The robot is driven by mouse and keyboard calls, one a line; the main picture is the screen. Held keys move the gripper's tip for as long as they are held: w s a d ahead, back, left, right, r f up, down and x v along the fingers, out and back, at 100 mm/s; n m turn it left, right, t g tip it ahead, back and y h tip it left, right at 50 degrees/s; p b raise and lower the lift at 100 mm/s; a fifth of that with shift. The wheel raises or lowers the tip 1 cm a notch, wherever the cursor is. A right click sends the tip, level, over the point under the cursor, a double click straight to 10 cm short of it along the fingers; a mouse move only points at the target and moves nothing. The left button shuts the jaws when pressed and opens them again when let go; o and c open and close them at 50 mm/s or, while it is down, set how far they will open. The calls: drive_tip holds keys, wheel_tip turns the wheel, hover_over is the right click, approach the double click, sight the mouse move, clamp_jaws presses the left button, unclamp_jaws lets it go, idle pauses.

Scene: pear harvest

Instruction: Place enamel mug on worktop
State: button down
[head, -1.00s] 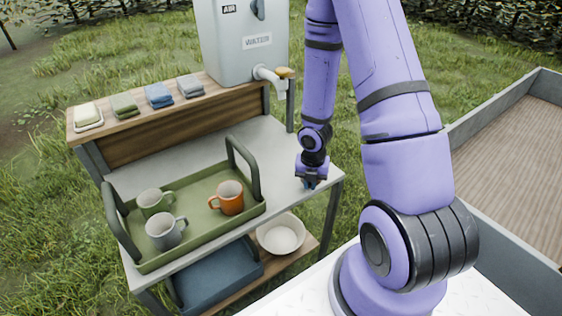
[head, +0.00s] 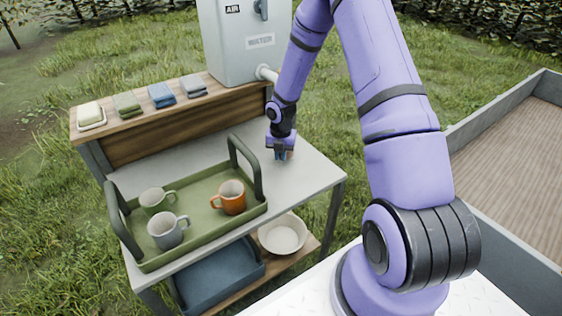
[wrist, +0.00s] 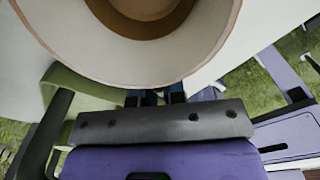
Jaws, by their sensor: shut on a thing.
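My gripper (head: 280,154) is over the right part of the pale grey worktop (head: 312,178), right of the tray's right handle. In the wrist view its dark fingertips (wrist: 155,98) are shut on the enamel mug (wrist: 75,40) at its near side. The mug shows a cream inside, a thin pinkish-brown rim and a brown bottom; its mouth faces the wrist camera.
A green tray (head: 200,238) with upright handles fills the worktop's left front, holding a green mug (head: 155,201), a grey mug (head: 167,231) and an orange mug (head: 229,198). A water dispenser (head: 235,45) and a wooden ledge (head: 150,132) with folded cloths stand behind. The right front worktop is clear.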

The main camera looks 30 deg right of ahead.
drive_tip(key=shift+f, duration=1.55)
drive_tip(key=shift+f, duration=0.1)
drive_tip(key=c, duration=1.2)
unclamp_jaws()
drive_tip(key=shift+r, duration=3.9)
